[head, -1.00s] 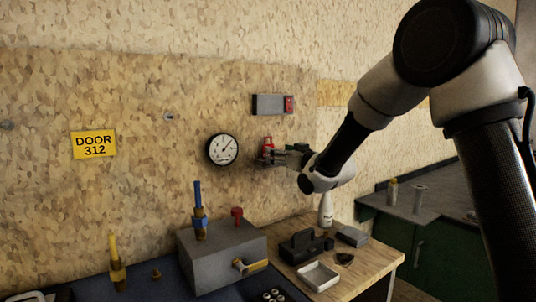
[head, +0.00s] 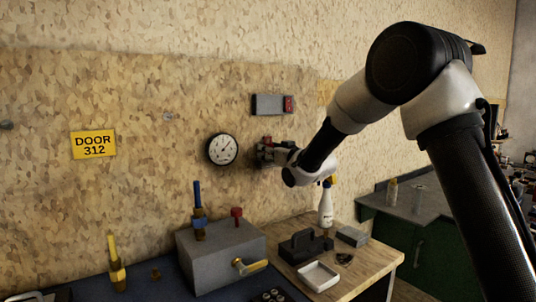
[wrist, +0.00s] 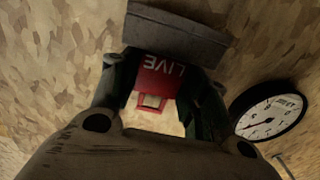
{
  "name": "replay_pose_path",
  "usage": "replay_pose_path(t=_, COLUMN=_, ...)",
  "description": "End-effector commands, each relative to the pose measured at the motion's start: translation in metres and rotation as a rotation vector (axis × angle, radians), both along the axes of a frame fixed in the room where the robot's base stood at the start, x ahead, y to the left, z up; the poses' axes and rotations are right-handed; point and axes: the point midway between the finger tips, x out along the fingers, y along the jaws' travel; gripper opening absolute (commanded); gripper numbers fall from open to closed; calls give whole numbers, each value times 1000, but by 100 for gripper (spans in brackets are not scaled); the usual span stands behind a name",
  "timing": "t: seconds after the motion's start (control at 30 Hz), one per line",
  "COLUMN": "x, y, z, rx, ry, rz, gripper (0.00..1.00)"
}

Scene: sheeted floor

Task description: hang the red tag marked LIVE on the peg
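My gripper (head: 264,153) is near the speckled wall, just right of the round gauge. In the wrist view a red tag (wrist: 160,80) sits between my fingers (wrist: 160,88). LIVE reads upside down there, and a red loop (wrist: 150,101) shows at its lower end. The fingers look closed against the tag's two edges. In the head view only a little dark red shows at the gripper. A small metal fitting (head: 168,117), perhaps the peg, sticks out of the wall left of the gauge. Nothing hangs on it.
The gauge (head: 222,149) is close left of my gripper. A grey wall box (head: 267,105) with a red end is above. A grey bar (wrist: 178,32) crosses the wrist view. Below are a grey block (head: 205,262), a spray bottle (head: 326,208) and a white tray (head: 319,274). Another fitting (head: 6,125) is far left.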

Motion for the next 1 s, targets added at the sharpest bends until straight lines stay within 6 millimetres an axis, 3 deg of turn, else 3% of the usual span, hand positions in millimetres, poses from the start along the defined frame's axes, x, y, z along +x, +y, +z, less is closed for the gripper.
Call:
replay_pose_path(t=0.03, x=0, y=0, z=0, rx=0, ry=0, rz=0, gripper=30)
replay_pose_path(t=0.13, x=0, y=0, z=0, rx=0, ry=0, rz=0, gripper=15)
replay_pose_path(t=1.0, x=0, y=0, z=50, rx=0, ry=-2, rz=0, gripper=15)
